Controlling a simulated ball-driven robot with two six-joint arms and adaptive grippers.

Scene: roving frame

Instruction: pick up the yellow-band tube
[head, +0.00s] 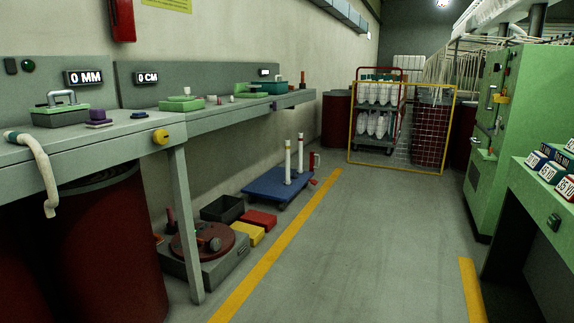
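I cannot make out a tube with a clear yellow band in the head view. Two white upright tubes stand on a low blue trolley (268,189) on the floor beside the left wall: a nearer tube (287,163) and a farther tube (300,154). Any bands on them are too small to tell. At the back, a wheeled rack (402,104) holds several white bobbin-like pieces, also too small to read for bands. Neither of my grippers shows in this view.
A long grey bench (228,103) runs along the left wall. Boxes and a round red machine (203,241) lie under it. A yellow-framed mesh gate (400,170) stands at the back. Green cabinets (497,140) line the right. The middle floor (370,250) is clear.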

